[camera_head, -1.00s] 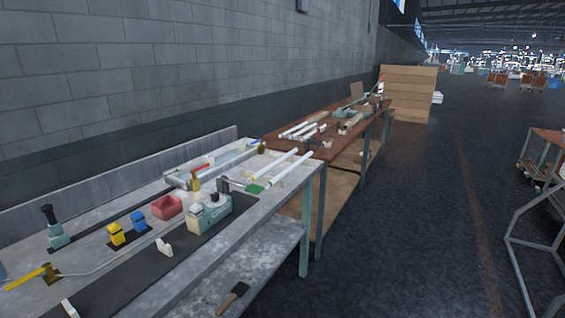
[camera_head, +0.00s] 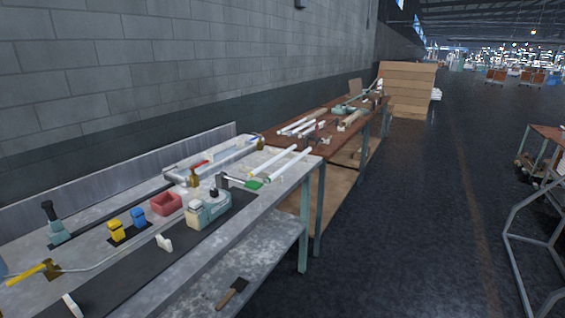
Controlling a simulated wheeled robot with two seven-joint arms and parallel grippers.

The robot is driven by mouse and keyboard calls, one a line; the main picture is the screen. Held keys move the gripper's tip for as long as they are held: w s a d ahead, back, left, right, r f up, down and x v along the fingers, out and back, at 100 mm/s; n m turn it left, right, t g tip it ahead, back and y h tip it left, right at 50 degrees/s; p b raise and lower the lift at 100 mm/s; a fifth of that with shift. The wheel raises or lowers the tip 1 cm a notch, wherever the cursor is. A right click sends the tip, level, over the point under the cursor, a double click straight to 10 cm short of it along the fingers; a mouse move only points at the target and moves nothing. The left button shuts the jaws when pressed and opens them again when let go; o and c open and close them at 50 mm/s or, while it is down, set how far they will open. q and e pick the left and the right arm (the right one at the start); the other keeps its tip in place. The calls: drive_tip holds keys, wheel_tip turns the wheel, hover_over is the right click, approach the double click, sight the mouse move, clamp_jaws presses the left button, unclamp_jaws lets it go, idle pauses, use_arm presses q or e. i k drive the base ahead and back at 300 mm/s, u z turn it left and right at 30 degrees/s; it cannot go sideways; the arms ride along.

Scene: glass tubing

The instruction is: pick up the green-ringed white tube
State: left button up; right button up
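Two white tubes lie side by side on the far right part of the grey bench: one is nearer the wall (camera_head: 279,160), the other nearer the bench's right edge (camera_head: 291,165). A green piece (camera_head: 253,183) sits at the near end of the tube closer to the edge. It is too small to tell whether it is a ring around the tube or a separate thing beside it. Neither of my grippers shows in the head view.
The grey bench (camera_head: 255,213) also bears a teal and white device (camera_head: 208,208), a red bin (camera_head: 166,203), and yellow (camera_head: 116,231) and blue (camera_head: 139,217) blocks. A brown table (camera_head: 335,125) with more tubes stands behind. The dark floor (camera_head: 420,220) to the right is open.

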sight(267, 180)
drive_tip(key=z, duration=0.2)
drive_tip(key=k, duration=0.45)
drive_tip(key=z, duration=1.15)
drive_tip(key=i, duration=4.25)
drive_tip(key=u, duration=1.1)
drive_tip(key=i, duration=1.1)
drive_tip(key=u, duration=1.75)
drive_tip(key=i, duration=0.75)
drive_tip(key=u, duration=0.45)
